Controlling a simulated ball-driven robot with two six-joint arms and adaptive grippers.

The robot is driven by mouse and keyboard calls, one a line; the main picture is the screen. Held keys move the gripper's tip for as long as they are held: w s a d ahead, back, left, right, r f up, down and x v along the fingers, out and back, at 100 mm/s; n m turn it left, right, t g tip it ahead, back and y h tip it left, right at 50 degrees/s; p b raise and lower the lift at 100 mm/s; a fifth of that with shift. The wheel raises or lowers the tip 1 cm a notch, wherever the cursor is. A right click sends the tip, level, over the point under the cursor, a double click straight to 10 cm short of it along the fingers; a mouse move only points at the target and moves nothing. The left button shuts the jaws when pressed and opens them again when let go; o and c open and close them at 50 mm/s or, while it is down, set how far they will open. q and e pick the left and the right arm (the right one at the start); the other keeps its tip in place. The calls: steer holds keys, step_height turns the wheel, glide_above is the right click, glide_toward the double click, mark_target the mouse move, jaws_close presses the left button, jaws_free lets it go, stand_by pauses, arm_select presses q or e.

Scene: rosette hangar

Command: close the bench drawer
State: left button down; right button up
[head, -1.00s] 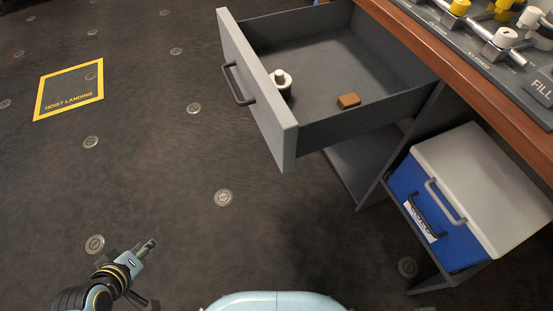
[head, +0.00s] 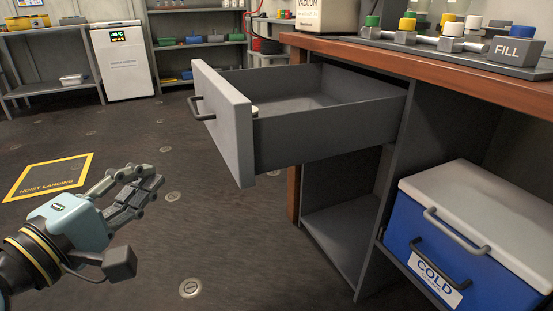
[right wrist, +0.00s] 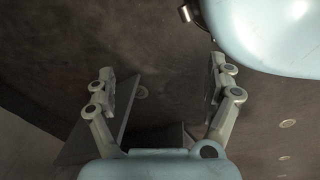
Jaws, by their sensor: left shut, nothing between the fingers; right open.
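The bench drawer (head: 330,126) is pulled well out from under the wooden bench top in the head view. Its grey front panel (head: 226,130) faces left and carries a dark bar handle (head: 207,108). My right gripper (right wrist: 161,75) shows only in the right wrist view, open and empty above the dark floor.
A blue cold box (head: 455,235) with a pale lid stands on the lower shelf at right. Valves and a FILL block (head: 514,50) sit on the bench top (head: 440,65). The floor left of the drawer is clear, with a yellow hoist landing mark (head: 48,177).

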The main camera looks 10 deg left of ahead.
arm_select(q)
steer(key=w+d, duration=0.1)
steer(key=w, duration=0.3)
steer(key=w+d, duration=0.2)
steer(key=w, duration=0.2)
steer(key=w+d+b, duration=0.1)
steer(key=w+d, duration=0.1)
steer(key=w, duration=0.2)
steer(key=shift+d, duration=0.1)
arm_select(e)
steer(key=r, duration=0.1)
steer(key=w+r, duration=0.1)
steer(key=r, duration=0.1)
steer(key=shift+w+a, duration=0.3)
steer(key=shift+a, duration=0.1)
arm_select(q)
steer(key=shift+w, duration=0.1)
